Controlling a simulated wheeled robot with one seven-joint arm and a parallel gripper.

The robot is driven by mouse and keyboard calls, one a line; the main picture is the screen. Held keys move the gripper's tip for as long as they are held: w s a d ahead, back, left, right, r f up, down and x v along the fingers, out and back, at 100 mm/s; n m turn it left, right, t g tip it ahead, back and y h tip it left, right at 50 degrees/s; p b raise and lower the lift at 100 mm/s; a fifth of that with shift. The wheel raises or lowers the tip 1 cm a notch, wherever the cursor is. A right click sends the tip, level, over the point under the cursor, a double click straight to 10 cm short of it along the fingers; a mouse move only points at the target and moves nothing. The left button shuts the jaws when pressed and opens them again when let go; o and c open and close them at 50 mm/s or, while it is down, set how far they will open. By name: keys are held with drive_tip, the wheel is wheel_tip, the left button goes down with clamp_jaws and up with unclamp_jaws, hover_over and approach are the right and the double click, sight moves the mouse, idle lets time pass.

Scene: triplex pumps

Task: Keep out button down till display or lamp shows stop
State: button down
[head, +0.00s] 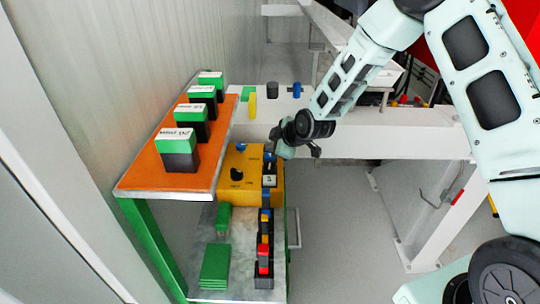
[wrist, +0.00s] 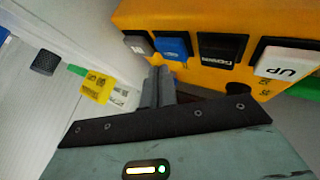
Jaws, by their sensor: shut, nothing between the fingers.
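A yellow control box (head: 228,190) stands beside the orange shelf; in the wrist view the yellow box (wrist: 215,20) fills the upper right. Its face carries a grey button (wrist: 138,44), a blue button (wrist: 172,46), a black button marked DOWN (wrist: 218,50) and a white button marked UP (wrist: 287,63). The grey button's lettering is too small to read surely, so I cannot tell which is out. My gripper (wrist: 160,72) is shut and empty, its tips just below the grey and blue buttons; contact is unclear. My gripper (head: 278,146) is at the box's far right corner. No stop display is readable.
An orange shelf (head: 143,172) with several green-topped black blocks (head: 177,150) is left of the box. Green pieces (head: 215,265) and a row of coloured parts (head: 264,250) lie on the lower bench. A white beam (head: 400,140) runs behind. Open floor (head: 335,240) lies right.

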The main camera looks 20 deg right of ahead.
drive_tip(key=shift+f, duration=0.1)
drive_tip(key=shift+f+b, duration=0.4)
drive_tip(key=shift+b, duration=0.15)
drive_tip(key=shift+f+b, duration=0.45)
drive_tip(key=shift+f, duration=0.05)
idle(6.8)
